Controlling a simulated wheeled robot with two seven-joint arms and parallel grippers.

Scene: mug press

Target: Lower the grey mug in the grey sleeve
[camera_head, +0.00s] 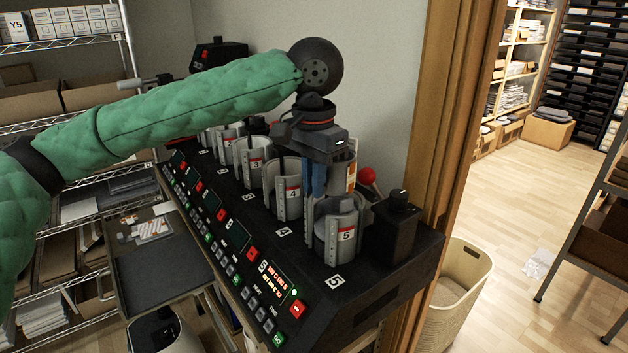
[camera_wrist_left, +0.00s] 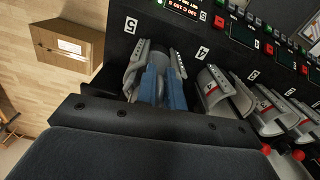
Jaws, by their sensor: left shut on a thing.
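My left gripper (camera_head: 318,190) reaches down over the last station of the black press, with its blue fingers pointing down. In the left wrist view its blue fingers (camera_wrist_left: 161,90) are shut on the grey mug (camera_wrist_left: 160,62) at the station marked 5. The grey sleeve (camera_head: 345,236) with the label 5 is around the mug's place, and its curved walls (camera_wrist_left: 132,66) flank the fingers in the wrist view. The mug is largely hidden by sleeve and fingers, so I cannot tell how deep it sits. My right gripper is in neither view.
The sleeve labelled 4 (camera_head: 289,196) stands to the left, with more sleeves beyond it. A black block (camera_head: 393,228) and a red knob (camera_head: 367,175) are close to the right. A lit control panel (camera_head: 272,278) runs along the front. A wicker bin (camera_head: 458,290) stands beyond the press.

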